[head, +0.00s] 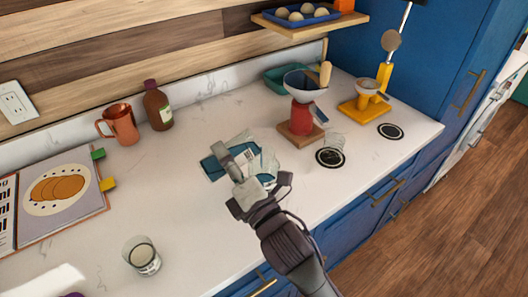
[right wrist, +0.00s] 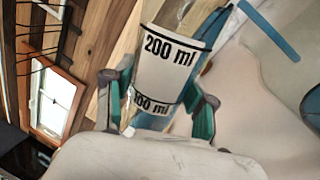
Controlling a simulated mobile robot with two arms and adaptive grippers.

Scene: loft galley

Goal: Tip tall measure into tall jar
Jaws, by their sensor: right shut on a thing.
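My right gripper (head: 243,165) is over the middle of the counter, shut on the tall measure (head: 266,163). The measure is clear, and its "200 ml" and "100 ml" marks face the right wrist camera (right wrist: 168,62). There it sits between the teal finger pads and looks tilted; its contents are hard to make out. A clear glass vessel (head: 336,141), perhaps the tall jar, stands by a black round mat (head: 330,158), right of the gripper. A short glass (head: 142,256) with pale contents stands at the front left.
A blue labelled packet (head: 213,166) lies beside the gripper. A red grinder-like stand with a white bowl (head: 303,85) and a yellow stand (head: 364,105) are at the right. A copper mug (head: 121,124), brown bottle (head: 157,106) and open book (head: 58,195) are at the left.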

